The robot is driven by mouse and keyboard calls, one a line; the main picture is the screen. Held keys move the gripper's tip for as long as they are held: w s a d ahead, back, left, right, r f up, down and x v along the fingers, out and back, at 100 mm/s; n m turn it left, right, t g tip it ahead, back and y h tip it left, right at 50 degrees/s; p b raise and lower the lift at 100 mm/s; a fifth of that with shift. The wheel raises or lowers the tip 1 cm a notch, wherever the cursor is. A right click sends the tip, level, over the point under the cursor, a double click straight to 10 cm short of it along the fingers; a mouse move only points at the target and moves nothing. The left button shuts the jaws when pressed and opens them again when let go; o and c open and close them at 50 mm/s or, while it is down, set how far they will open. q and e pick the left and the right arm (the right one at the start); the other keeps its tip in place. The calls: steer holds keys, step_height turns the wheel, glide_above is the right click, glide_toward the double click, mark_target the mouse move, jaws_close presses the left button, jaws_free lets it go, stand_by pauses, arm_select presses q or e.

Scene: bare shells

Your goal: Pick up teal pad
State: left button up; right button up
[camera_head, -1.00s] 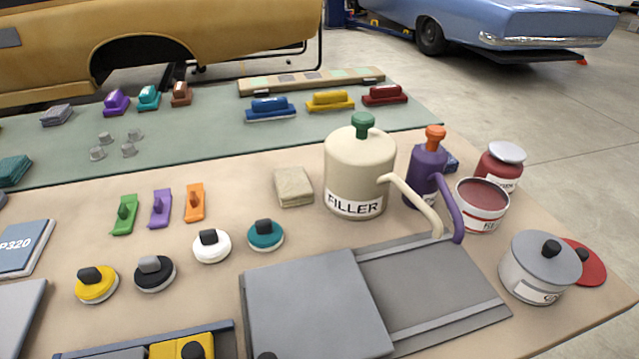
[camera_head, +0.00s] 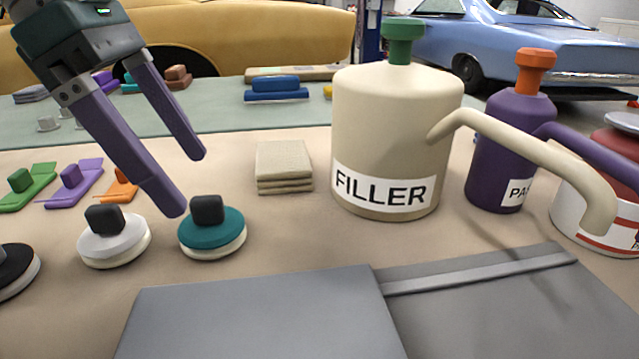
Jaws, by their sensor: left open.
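The teal pad (camera_head: 226,240) is a round teal disc with a pale underside and a black knob on top. It sits on the beige table, left of centre, just right of the white pad (camera_head: 110,243). My left gripper (camera_head: 190,185) comes in from the upper left with two long purple fingers. It is open and empty, with its fingertips above and just behind the teal pad's knob, apart from it as far as I can tell. My right gripper is not in view.
A stack of tan cloths (camera_head: 284,167) lies behind and right of the pad. The cream filler bottle (camera_head: 388,140) and purple bottle (camera_head: 508,145) stand tall to the right. A grey board (camera_head: 262,322) lies in front. Green (camera_head: 28,188), purple and orange blocks lie left.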

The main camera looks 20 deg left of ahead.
mark_target(199, 198)
arm_select(q)
steer(key=x, duration=0.6)
steer(key=shift+a+f+b, duration=0.1)
steer(key=shift+a+b, duration=0.1)
steer(key=shift+b, duration=0.1)
steer(key=shift+c, duration=0.2)
steer(key=c, duration=1.2)
